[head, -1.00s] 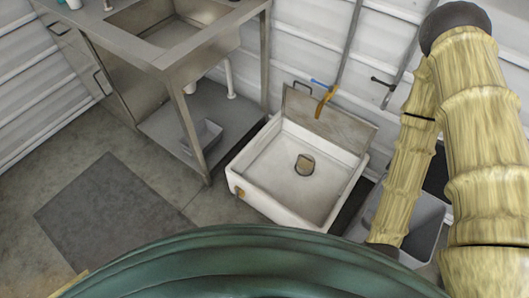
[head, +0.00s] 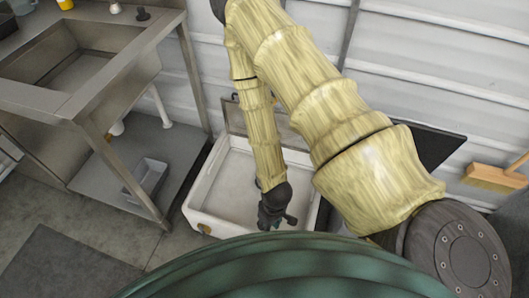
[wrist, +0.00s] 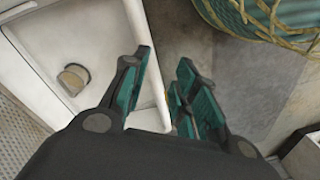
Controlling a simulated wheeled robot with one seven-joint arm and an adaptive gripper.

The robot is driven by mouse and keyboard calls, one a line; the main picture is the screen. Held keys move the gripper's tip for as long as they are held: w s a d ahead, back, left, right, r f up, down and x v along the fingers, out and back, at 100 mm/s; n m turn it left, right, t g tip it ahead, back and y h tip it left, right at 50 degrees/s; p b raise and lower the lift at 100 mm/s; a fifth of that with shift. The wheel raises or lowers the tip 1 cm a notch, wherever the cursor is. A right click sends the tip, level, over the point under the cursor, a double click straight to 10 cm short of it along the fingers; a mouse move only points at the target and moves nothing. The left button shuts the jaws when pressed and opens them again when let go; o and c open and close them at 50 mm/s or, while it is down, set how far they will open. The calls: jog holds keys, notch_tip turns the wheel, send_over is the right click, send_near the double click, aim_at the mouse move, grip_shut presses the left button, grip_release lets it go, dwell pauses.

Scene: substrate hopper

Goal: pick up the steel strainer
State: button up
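A broom (head: 495,177) is at the right wall. Open floor shows at lower left.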

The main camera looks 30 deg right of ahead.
jog(key=shift+w+d+f+n+t+h+b, duration=0.2)
jog(key=shift+w+d+f+n+b, duration=2.4)
jog(key=shift+w+f+b, duration=2.7)
jog(key=shift+w+d+f+n+t+h+b, duration=0.2)
jog(key=shift+w+d+f+n+b, duration=1.2)
jog(key=shift+w+d+f+b, duration=3.1)
jog(key=shift+w+d+f+n+h+b, duration=0.3)
jog(key=shift+w+d+f+n+b, duration=1.95)
jog(key=shift+w+f+b, duration=3.8)
jog(key=shift+m, duration=0.25)
jog(key=f+b, duration=0.5)
jog(key=shift+s+d+f, duration=0.2)
jog(key=shift+s+d, duration=0.05)
jog(key=shift+s, duration=0.15)
jog(key=shift+r, duration=0.1)
jog(key=shift+c, duration=0.2)
grip_shut()
